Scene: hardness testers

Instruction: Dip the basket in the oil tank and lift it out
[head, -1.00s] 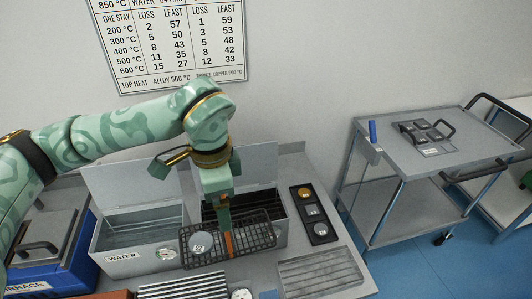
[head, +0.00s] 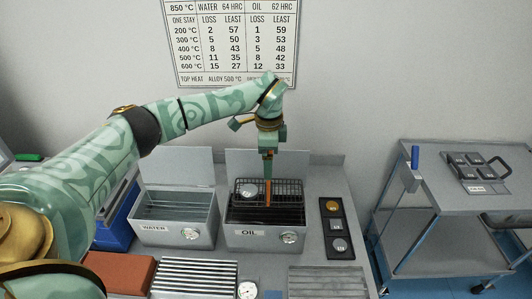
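The wire basket (head: 285,187) is dark mesh with an upright orange handle (head: 268,190) and a round grey disc (head: 250,190) in it. My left gripper (head: 268,156) points down from above and is shut on the handle's top. The basket is over the opening of the grey oil tank (head: 270,235), whose front is marked OIL and has a round gauge. The tank's lid stands open behind it. I cannot tell whether the basket's underside is below the rim or touches the oil. My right gripper is not in view.
The open water tank (head: 175,233) stands just left of the oil tank. A dark panel with round buttons (head: 336,228) lies to its right. In front are a brick-red block (head: 120,272) and ribbed racks (head: 195,278). A grey cart (head: 450,205) stands at the right.

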